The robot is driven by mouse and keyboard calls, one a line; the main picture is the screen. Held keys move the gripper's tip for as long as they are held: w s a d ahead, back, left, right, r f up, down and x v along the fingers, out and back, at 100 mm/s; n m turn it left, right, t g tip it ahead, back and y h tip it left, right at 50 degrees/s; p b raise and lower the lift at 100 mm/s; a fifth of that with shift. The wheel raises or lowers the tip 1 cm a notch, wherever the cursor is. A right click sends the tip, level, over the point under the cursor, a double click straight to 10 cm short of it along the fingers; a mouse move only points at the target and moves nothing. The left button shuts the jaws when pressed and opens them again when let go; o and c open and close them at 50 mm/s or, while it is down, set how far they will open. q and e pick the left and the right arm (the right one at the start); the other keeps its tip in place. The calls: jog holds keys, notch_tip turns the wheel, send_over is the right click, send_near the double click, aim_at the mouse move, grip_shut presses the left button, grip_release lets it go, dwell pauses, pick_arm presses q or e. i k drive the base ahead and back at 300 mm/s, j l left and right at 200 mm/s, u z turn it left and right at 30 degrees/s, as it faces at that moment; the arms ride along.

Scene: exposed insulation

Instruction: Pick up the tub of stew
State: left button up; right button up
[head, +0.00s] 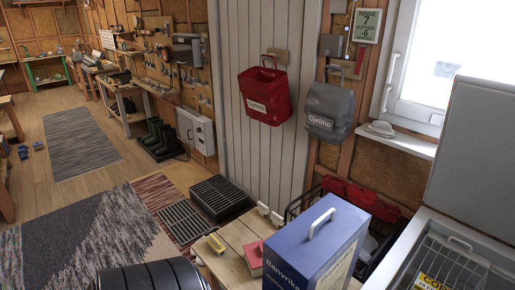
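I cannot make out a tub of stew for certain in the head view. An open chest freezer (408,252) stands at the bottom right, its grey lid (475,150) raised. A wire basket (455,247) sits in its opening. A yellow package with dark lettering (430,283) shows in or under the basket, cut off by the bottom edge. The lower inside of the freezer is hidden. Neither of my grippers is in view.
A blue box with a white handle (315,240) stands on a wooden bench (235,235), left of the freezer. A black wire crate (300,203) holds red things behind it. A dark ribbed object (150,276) is at the bottom edge. Floor at left is mostly open.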

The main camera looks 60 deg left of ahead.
aim_at(253, 251)
jog(key=u, duration=1.8)
